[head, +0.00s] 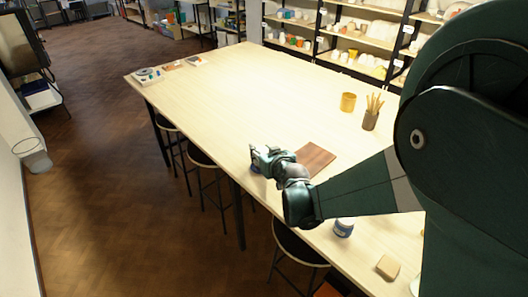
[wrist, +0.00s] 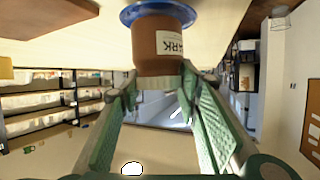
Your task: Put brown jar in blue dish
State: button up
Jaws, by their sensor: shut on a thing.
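The brown jar (wrist: 152,58) with a white label is in the wrist view, between the fingertips of my gripper (wrist: 157,85). My gripper is shut on it. The blue dish (wrist: 128,14) shows at the top edge of the wrist view, around the end of the jar farther from my gripper. I cannot tell whether the jar rests on it. In the head view my gripper (head: 257,160) is low over the table near its front edge, and it mostly hides the jar and dish.
A brown board (head: 316,159) lies just right of my gripper on the pale table (head: 220,90). A blue-and-white jar (head: 344,228) and a tan block (head: 388,267) are nearer. A yellow cup (head: 348,102) and brush holder (head: 370,121) stand farther back. The table's middle is clear.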

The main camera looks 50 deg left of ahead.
jog(key=shift+f+b, duration=0.45)
jog(key=shift+f, duration=0.2)
jog(key=o, duration=1.4)
jog(key=shift+o, duration=0.2)
jog(key=shift+r, duration=0.15)
jog(key=shift+r+p, duration=0.35)
jog(key=shift+p, duration=0.15)
jog(key=v, duration=1.2)
jog(key=shift+p, duration=0.45)
jog(key=shift+s, duration=0.1)
